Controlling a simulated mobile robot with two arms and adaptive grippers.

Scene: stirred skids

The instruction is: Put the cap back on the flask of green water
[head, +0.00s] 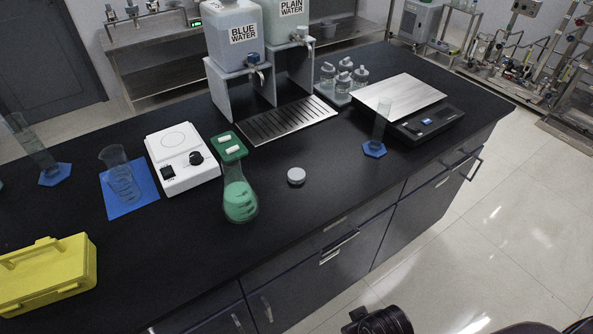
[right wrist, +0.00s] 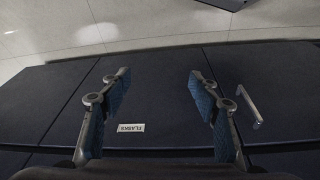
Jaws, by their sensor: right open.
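The flask of green water (head: 240,201) is a conical glass flask standing upright near the front edge of the black bench, in the head view. Green liquid fills its lower part. Its clear neck overlaps the green tray behind it, so its mouth is hard to make out. A round light-grey cap (head: 296,176) lies on the bench to the right of the flask, apart from it. My right gripper (right wrist: 158,80) is open and empty in the right wrist view, facing the dark cabinet fronts. A dark part of my right arm shows at the bottom of the head view. My left gripper is not in view.
A white stirrer (head: 183,157) and a green tray (head: 229,147) with white bars stand behind the flask. A beaker sits on a blue mat (head: 146,191), left. A yellow box (head: 48,272) is front left. A cylinder (head: 380,130) stands right. Bench around the cap is clear.

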